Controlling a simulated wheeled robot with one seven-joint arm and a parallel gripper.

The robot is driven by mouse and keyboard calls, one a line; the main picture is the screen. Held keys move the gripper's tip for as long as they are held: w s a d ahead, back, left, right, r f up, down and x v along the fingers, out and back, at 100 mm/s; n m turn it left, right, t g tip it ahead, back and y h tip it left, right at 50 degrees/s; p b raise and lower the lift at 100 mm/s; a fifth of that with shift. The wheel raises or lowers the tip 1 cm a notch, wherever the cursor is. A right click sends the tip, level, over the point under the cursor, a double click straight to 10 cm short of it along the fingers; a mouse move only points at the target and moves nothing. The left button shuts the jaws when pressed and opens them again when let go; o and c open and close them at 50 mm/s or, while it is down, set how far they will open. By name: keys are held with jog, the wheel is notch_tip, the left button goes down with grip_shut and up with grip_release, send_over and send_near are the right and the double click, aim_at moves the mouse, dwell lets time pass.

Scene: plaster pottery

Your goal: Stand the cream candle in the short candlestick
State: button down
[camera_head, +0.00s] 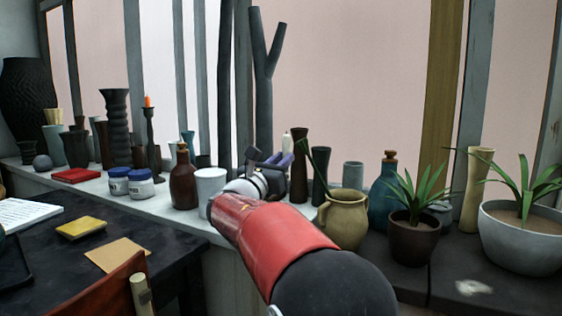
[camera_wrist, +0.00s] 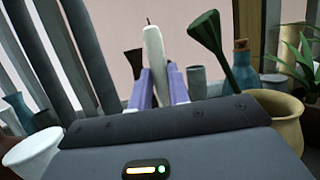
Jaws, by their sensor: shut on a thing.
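The cream candle (camera_wrist: 154,50) stands upright, slightly tilted in the wrist view, with a dark wick on top. My gripper (camera_wrist: 160,78) has its purple fingers shut on the candle's lower part. In the head view my gripper (camera_head: 283,160) is over the window ledge, and a pale tip of the candle (camera_head: 287,138) shows just above it. The candle's lower end is hidden by the gripper. I cannot make out the short candlestick for sure in either view. A tall dark candlestick (camera_head: 152,140) with an orange candle stands at the left on the ledge.
Near the gripper stand a brown bottle (camera_head: 184,180), a white cup (camera_head: 209,184), dark vases (camera_head: 299,165), a tan jug (camera_head: 345,218) and a blue bottle (camera_head: 384,195). Potted plants (camera_head: 414,235) fill the right. Dark branches (camera_head: 262,90) rise behind the gripper.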

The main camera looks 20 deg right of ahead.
jog(key=shift+f+b, duration=4.65)
jog(key=shift+f, duration=1.35)
jog(key=c, duration=1.3)
grip_release()
jog(key=shift+o, duration=0.2)
jog(key=v, duration=0.7)
jog(key=shift+s+a, duration=0.2)
jog(key=shift+a, duration=0.15)
